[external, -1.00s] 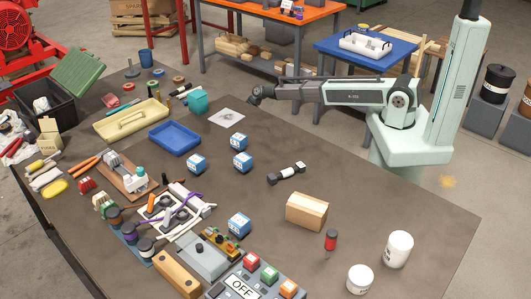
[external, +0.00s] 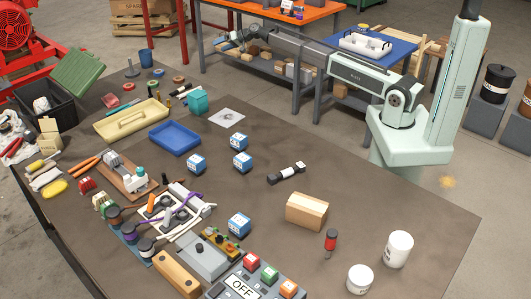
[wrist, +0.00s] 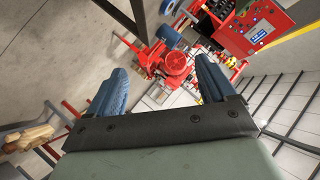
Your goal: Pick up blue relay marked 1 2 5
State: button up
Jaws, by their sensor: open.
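Several blue-and-white relay cubes rest on the brown bench in the external view: a left one (external: 196,163), a back one (external: 238,141), one just in front of it (external: 242,161), and one nearer the front (external: 239,224) beside a small circuit board. Their markings are too small to read, so I cannot tell which is marked 1 2 5. My gripper (external: 222,42) is raised beyond the back of the bench, well away from the relays. In the wrist view my gripper (wrist: 163,80) has two blue fingers spread apart with nothing between them. No relay shows there.
A blue tray (external: 175,139) lies left of the relays. A dark cylinder with a white band (external: 286,174) and a wooden block (external: 307,211) lie to their right. A grey box (external: 202,258) and button panel (external: 262,280) are at the front. Right-hand bench area is partly clear.

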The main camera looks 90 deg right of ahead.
jog(key=w+a+n+g+y, duration=0.1)
jog(key=w+a+n+y, duration=0.3)
jog(key=a, duration=1)
jog(key=w+a+r+n+g, duration=0.1)
jog(key=w+a, duration=0.4)
jog(key=a, duration=0.8)
jog(key=w+a+n+g+y, duration=0.1)
jog(key=w+a+n, duration=0.3)
jog(key=a, duration=1)
jog(key=n+g, duration=0.7)
jog(key=n, duration=0.4)
send_over(240, 219)
jog(key=s+d, duration=0.3)
jog(key=f, duration=0.2)
jog(key=x, duration=0.6)
jog(key=shift+w+a+f, duration=0.2)
jog(key=shift+w+a, duration=0.2)
jog(key=shift+a, duration=0.1)
jog(key=shift+x, duration=3.15)
jog(key=shift+y, duration=0.3)
jog(key=c, duration=1.1)
